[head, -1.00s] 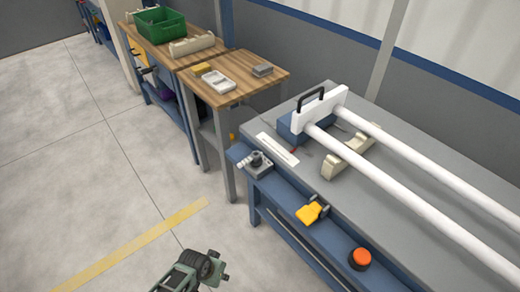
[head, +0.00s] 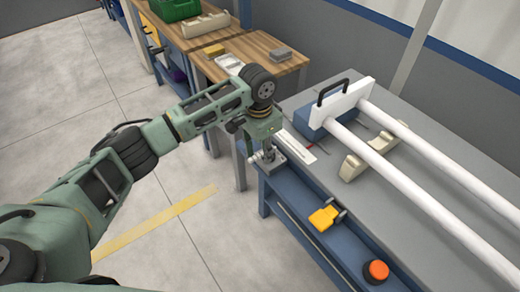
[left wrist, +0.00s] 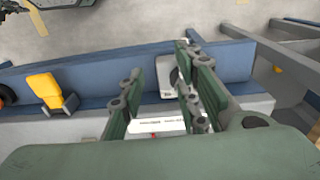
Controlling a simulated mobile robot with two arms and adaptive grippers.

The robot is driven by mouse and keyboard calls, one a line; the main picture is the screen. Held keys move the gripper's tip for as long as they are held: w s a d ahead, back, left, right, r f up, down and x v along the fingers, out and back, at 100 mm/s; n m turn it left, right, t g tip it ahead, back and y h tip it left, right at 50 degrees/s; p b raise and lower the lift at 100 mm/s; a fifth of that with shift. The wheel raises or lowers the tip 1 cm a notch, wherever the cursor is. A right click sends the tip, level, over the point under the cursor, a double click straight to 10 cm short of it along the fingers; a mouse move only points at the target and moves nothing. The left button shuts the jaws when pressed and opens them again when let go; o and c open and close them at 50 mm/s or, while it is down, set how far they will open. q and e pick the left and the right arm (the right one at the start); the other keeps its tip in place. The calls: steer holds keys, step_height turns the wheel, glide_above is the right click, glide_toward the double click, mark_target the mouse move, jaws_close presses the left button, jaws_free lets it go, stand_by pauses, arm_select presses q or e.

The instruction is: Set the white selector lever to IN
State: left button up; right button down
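The selector is a small grey unit (head: 270,164) on the left end of the blue front ledge of the bench. A pale piece at its left side could be the white lever; its setting and any IN mark cannot be read. My left gripper (head: 267,149) points down right over the selector and hides much of it. In the left wrist view my left gripper (left wrist: 158,97) has its two fingers apart. A pale grey part of the selector (left wrist: 173,84) shows between them, close to one finger; contact cannot be told. My right gripper is not in view.
A yellow lever (head: 326,217) and an orange-red button (head: 376,271) sit farther along the ledge. Two white pipes (head: 420,190) run through a white end plate on the grey bench top. A white label strip (head: 299,147) lies behind the selector. A wooden table (head: 288,68) stands beyond.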

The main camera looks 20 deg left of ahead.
mark_target(257, 156)
arm_select(q)
steer(key=shift+y, duration=0.3)
steer(key=w+a+r, duration=0.2)
steer(key=r, duration=0.1)
steer(key=shift+a+r, duration=0.25)
step_height(257, 156, down, 7)
steer(key=shift+f+p, duration=0.2)
steer(key=shift+p, duration=0.2)
steer(key=shift+c, duration=0.3)
steer(key=shift+d, duration=0.1)
jaws_close()
